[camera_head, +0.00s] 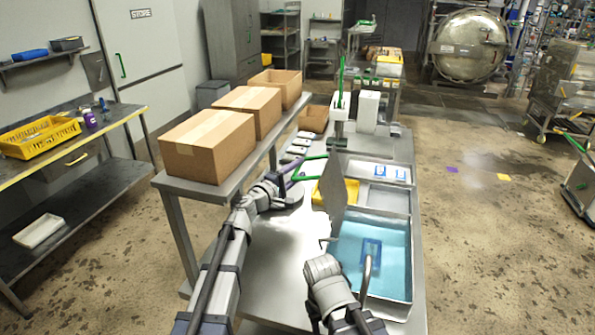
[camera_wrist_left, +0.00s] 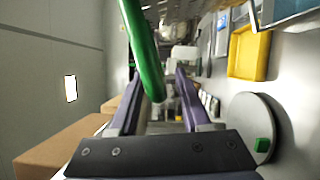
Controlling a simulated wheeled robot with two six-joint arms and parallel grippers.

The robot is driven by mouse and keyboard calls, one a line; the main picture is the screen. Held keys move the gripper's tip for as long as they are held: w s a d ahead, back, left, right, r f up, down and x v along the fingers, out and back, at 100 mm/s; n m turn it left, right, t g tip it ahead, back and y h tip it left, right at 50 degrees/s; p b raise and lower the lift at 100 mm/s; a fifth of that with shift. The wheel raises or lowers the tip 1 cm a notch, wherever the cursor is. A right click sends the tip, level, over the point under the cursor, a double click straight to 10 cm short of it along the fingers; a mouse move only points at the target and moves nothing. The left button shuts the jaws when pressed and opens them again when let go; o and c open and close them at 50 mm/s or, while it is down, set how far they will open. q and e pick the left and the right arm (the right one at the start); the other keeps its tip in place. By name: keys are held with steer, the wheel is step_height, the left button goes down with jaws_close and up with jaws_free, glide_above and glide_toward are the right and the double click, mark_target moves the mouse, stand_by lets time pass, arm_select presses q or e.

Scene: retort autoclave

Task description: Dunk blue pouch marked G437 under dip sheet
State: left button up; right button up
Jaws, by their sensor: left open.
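A basin (camera_head: 411,270) of blue liquid holds a blue-edged pouch (camera_head: 371,250), seen through or at the liquid; its marking is unreadable and I cannot tell how deep it lies. A grey sheet (camera_head: 344,188), probably the dip sheet, stands tilted up at the basin's far left. My left gripper (camera_head: 303,168) is open beside the sheet's left. A green bar (camera_head: 312,174) reaches from the gripper toward the sheet; in the left wrist view the green bar (camera_wrist_left: 143,45) comes down between the spread fingers (camera_wrist_left: 157,100). Contact is unclear.
Two blue-labelled pouches (camera_head: 379,171) lie in a shallow tray behind the basin. Cardboard boxes (camera_head: 208,148) stand on a raised shelf (camera_head: 237,179) at left.

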arm_select(q)
jaws_close()
stand_by(1.4)
